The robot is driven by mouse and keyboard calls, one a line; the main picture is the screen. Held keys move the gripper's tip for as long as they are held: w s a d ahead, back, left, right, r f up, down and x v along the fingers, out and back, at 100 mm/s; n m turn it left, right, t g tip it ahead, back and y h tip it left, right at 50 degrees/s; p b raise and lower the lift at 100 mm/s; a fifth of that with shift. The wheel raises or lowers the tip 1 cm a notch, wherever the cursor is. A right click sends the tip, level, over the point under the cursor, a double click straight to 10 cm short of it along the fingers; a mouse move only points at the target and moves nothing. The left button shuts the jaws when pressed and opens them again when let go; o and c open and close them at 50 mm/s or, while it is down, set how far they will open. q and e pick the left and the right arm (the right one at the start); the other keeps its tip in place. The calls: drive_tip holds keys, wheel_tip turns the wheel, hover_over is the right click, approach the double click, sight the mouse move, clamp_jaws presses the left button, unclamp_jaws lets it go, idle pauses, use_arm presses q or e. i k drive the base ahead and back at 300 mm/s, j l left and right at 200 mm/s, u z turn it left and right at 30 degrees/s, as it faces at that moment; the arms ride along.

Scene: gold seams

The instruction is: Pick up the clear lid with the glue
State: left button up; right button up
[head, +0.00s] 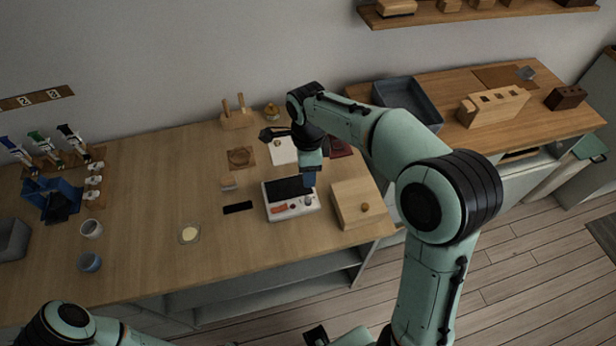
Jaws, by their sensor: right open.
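The clear lid with the glue (189,234) looks like a small pale disc with a yellowish middle, lying flat on the wooden bench (150,270) left of centre. My right gripper (309,184) points down over the right part of a white device with a dark top (292,208). It is open, apart from the lid and well to its right. I cannot make out anything between its fingers. My left gripper is not in view; only part of my left arm shows at the lower left.
A black strip (238,208) lies between the lid and the white device. A wooden box with a knob (351,205) stands right of the device. Two small cups, one pale (91,228) and one blue (89,262), stand left of the lid. Bench around the lid is clear.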

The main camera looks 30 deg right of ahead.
sight(189, 233)
drive_tip(key=k, duration=1)
